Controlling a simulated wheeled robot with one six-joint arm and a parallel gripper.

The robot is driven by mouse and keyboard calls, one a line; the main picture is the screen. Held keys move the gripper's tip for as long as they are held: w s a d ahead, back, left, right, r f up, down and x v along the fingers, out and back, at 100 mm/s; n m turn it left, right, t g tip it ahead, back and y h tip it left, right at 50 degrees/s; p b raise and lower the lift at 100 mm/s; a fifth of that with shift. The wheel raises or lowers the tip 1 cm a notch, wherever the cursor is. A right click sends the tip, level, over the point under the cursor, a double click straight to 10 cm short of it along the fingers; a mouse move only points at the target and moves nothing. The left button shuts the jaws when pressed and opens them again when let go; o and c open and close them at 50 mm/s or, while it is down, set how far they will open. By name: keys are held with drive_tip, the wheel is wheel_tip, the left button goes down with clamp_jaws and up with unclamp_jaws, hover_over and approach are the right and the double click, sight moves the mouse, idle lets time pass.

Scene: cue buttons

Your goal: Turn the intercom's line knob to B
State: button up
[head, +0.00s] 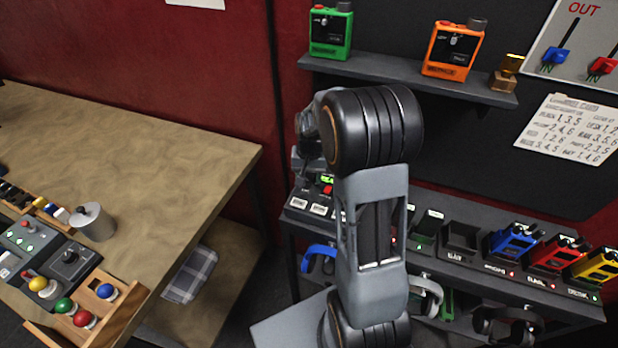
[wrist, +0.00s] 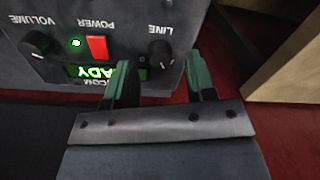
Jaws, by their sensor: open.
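The intercom (wrist: 85,18) is a dark box that appears upside down in the wrist view. It has a lit green display (wrist: 90,71), a red power switch (wrist: 97,47) and a black volume knob (wrist: 36,45). Its black line knob (wrist: 160,54) has a small pale mark; I cannot read the setting or any letters. My gripper (wrist: 162,70) is open, its two green fingertips on either side of the line knob's place in the picture, seemingly short of it. In the head view, my arm hides most of the intercom (head: 326,183).
The rack table (head: 460,285) carries several coloured units in chargers on the right. A shelf (head: 390,68) above holds a green and an orange box. A wooden table (head: 130,150) with button panels stands at the left.

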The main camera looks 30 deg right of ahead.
drive_tip(key=shift+f, duration=0.8)
drive_tip(key=shift+c, duration=0.4)
drive_tip(key=c, duration=0.7)
drive_tip(key=shift+d, duration=0.15)
drive_tip(key=shift+c, duration=0.7)
drive_tip(key=m+b, duration=0.1)
drive_tip(key=m, duration=0.4)
drive_tip(key=shift+m, duration=0.4)
drive_tip(key=m, duration=0.5)
drive_tip(key=shift+a+m+b, duration=0.2)
drive_tip(key=shift+m+b, duration=0.2)
drive_tip(key=shift+m, duration=0.3)
